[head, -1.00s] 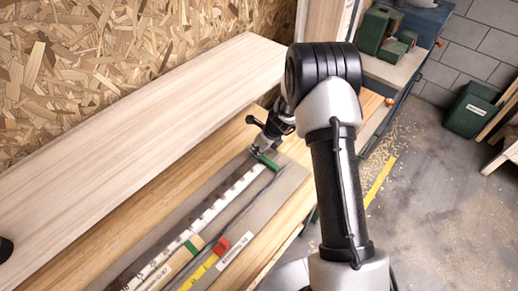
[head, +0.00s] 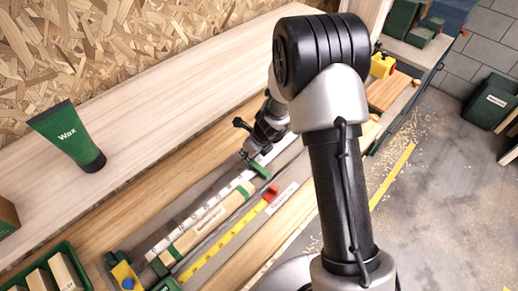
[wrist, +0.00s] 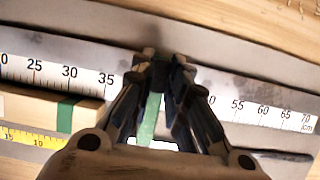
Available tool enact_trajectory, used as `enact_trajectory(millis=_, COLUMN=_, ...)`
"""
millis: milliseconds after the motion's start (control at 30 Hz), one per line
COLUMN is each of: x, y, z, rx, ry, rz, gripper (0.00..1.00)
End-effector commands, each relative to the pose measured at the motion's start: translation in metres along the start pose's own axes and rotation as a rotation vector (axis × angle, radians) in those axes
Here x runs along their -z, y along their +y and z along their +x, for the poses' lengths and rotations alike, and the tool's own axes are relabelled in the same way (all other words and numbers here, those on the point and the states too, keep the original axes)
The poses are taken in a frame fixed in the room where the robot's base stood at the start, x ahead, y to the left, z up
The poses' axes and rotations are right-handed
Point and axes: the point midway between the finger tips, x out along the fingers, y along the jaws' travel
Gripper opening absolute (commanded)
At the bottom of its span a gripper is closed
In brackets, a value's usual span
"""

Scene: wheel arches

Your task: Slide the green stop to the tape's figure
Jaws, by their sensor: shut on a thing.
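My gripper (head: 251,161) is shut on the green stop (head: 261,170), at the white scale (head: 216,215) on the grey rail. In the wrist view, my fingers (wrist: 163,62) close around the stop (wrist: 150,117), between the visible 35 and 55 on the scale (wrist: 50,74). My fingers hide the figures right beside it. A yellow tape (head: 225,243) with a red end (head: 271,193) lies alongside, its end slightly nearer the front than the stop. In the wrist view, the yellow tape (wrist: 22,139) shows 10 and 15; its figure at the red end cannot be read.
A labelled wooden piece (head: 205,230) with green bands lies between scale and tape. A green Wax tube (head: 68,137) stands on the pale board behind. A green crate of blocks (head: 45,275) is at front left. A yellow object (head: 382,66) sits at the back.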

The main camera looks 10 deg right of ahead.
Motion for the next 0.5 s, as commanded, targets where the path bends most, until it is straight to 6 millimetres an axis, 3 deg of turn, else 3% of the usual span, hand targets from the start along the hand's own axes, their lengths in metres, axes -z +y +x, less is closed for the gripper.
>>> enact_trajectory(millis=200, x=0.0, y=0.039, z=0.002, rx=-0.001, ry=-0.002, rz=-0.003, gripper=0.0)
enact_trajectory(millis=500, x=-0.001, y=0.055, z=0.0, rx=0.001, ry=-0.001, rz=0.0, gripper=0.0)
